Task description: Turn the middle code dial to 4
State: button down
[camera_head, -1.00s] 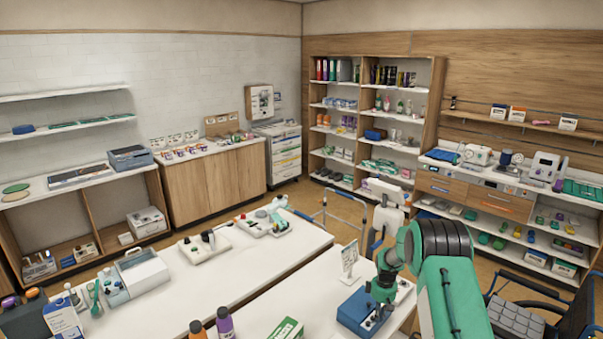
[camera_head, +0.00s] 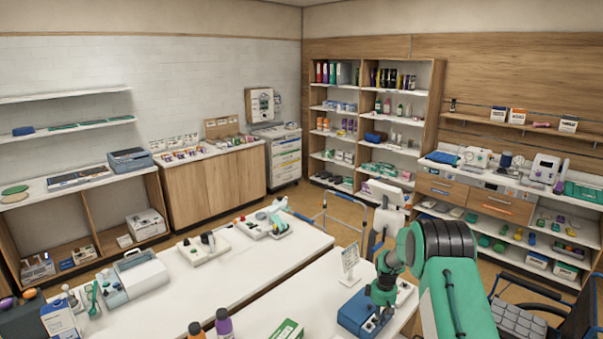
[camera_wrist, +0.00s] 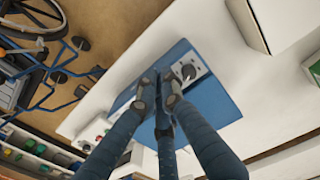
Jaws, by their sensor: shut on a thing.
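The blue box (camera_head: 354,312) stands near the right end of the front white table, with a pale dial panel on its top. In the wrist view the blue box (camera_wrist: 218,104) fills the middle, and one grey dial (camera_wrist: 188,72) shows on the panel (camera_wrist: 201,65). My gripper (camera_head: 376,308) reaches down onto the panel. In the wrist view its fingers (camera_wrist: 158,88) are close together at about the panel's middle, shut on the middle code dial, which they mostly hide. The dial's number cannot be read.
A small white sign (camera_head: 349,262) stands behind the box. A wheelchair (camera_head: 535,315) is at the right. The table's middle is mostly clear.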

jog(key=shift+s+d+r, duration=0.1)
jog(key=shift+d, duration=0.1)
dwell(0.3)
jog(key=shift+r+p, duration=0.8)
jog(key=shift+r, duration=2.1)
jog(key=shift+r, duration=0.15)
jog(key=shift+w+a+r+p, duration=0.15)
jog(key=shift+r+p, duration=0.25)
jog(key=shift+p, duration=0.7)
jog(key=shift+f, duration=0.15)
jog(key=shift+f+b, duration=1.1)
jog(key=shift+f, duration=2.25)
